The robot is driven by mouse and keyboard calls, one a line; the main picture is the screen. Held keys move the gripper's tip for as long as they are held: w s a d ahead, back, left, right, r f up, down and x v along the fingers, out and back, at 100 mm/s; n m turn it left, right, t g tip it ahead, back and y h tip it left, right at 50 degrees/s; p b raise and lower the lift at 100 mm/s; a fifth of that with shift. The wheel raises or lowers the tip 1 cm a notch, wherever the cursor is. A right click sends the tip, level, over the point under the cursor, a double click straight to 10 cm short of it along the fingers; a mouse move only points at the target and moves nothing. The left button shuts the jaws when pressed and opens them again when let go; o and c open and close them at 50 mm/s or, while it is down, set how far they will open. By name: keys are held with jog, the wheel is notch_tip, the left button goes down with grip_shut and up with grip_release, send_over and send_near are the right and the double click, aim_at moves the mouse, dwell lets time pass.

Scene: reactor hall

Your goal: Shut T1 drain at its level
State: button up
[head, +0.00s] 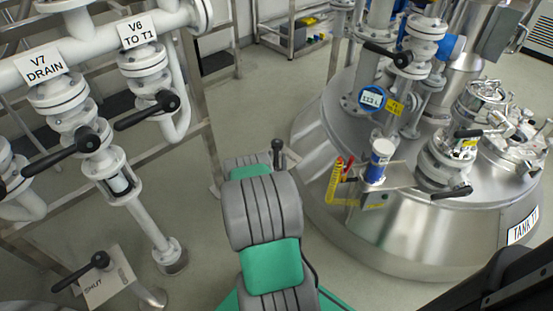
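Tank T1 is the large steel vessel on the right, with a tank label (523,227) on its side. A round blue-rimmed level display (372,98) above it seems to read about 123 L; the digits are small. At left, a white valve carries the label "V7 DRAIN" (45,67), and its black lever (62,154) points down-left across the pipe. At lower left, a black lever (88,272) sits by a plate marked "SHUT" (108,288). I cannot tell which valve drains T1. My gripper is not in view; my grey and green arm fills the lower middle.
A second valve labelled "V6 TO T1" (138,32) has a black lever (147,111) to the right of V7. White pipes and a metal frame crowd the left. A shelf cart (292,35) stands at the back. Grey floor is open between the frame and tank.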

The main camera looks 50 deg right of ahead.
grip_shut()
dwell(1.2)
